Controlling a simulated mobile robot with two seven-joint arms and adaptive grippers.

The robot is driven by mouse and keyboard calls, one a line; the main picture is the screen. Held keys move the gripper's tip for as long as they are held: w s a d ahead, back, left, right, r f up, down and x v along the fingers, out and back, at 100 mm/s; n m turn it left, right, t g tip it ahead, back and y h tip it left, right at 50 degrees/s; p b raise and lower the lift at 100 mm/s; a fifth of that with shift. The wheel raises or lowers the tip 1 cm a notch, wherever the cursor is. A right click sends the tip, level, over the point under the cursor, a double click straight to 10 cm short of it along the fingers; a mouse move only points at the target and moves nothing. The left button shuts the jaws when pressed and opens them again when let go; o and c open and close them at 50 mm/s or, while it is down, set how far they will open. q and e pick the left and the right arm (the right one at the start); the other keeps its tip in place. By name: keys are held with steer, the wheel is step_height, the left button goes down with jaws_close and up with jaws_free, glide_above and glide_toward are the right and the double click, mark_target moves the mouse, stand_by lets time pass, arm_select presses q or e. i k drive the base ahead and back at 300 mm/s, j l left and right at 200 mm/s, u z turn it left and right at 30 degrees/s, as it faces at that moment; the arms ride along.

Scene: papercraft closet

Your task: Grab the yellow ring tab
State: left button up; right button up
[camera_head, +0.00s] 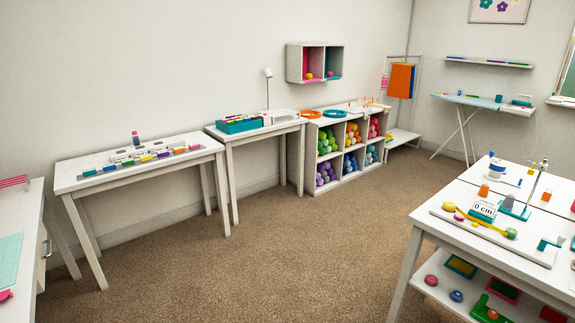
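I cannot make out a yellow ring tab for certain. A yellow strip (480,222) with a rounded yellow end and a green end lies on a white board (497,240) on the right table. Whether either has a ring is too small to tell. Neither of my grippers shows in the head view.
The right table (543,206) has a "0 cm" display (483,210) and a lower shelf. A white table (139,176) and a cubby shelf (347,149) with yarn balls line the wall. The carpet (285,255) between is clear.

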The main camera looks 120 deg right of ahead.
mark_target(531, 171)
steer(key=z, duration=5.3)
steer(key=i+j+u, duration=0.8)
steer(key=i+u, duration=0.4)
steer(key=i, duration=0.2)
steer(key=i+u, duration=0.4)
steer(key=i+l, duration=0.05)
steer(key=i, duration=0.05)
